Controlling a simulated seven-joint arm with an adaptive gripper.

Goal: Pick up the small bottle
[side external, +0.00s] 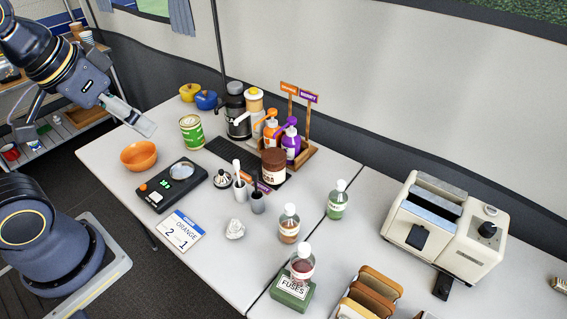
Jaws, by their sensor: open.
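Three small clear-capped bottles show in the side external view. One with green contents (337,202) stands upright on the table near the seam. One with brownish-orange contents (289,226) stands left of and nearer than it. A third with reddish contents (302,263) stands at the green FUSES tin (291,292); whether it is on or behind the tin is hard to tell. Which one is the small bottle is unclear. My gripper (128,113) is open and empty, raised at the upper left, well apart from all three bottles.
A pump-bottle rack (297,155) stands behind. A toaster (443,228) is at right.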

